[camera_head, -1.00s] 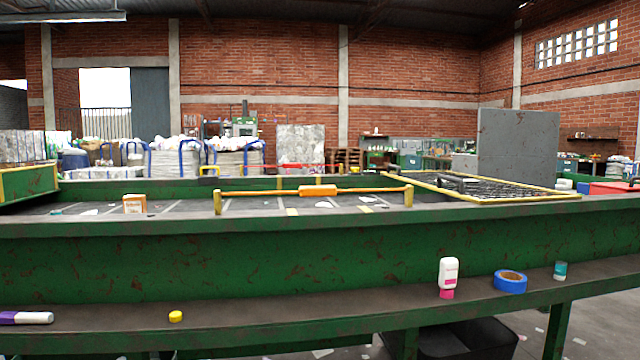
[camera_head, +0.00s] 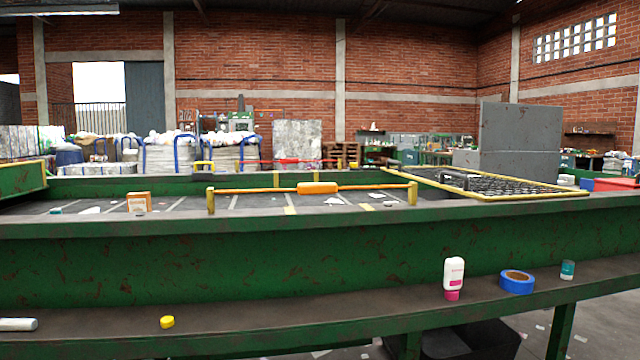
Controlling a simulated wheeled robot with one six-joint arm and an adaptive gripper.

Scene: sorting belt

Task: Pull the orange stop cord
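The left post (camera_head: 211,201) and the right post (camera_head: 412,193) stand upright. The cord looks nearly straight. My gripper is not in view, and nothing touches the cord.
The green belt side wall (camera_head: 320,262) crosses the view. On the ledge (camera_head: 250,318) in front are a yellow cap (camera_head: 167,322), a white and pink bottle (camera_head: 454,277), blue tape (camera_head: 517,282) and a teal cup (camera_head: 567,270). An orange box (camera_head: 139,202) lies on the belt.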

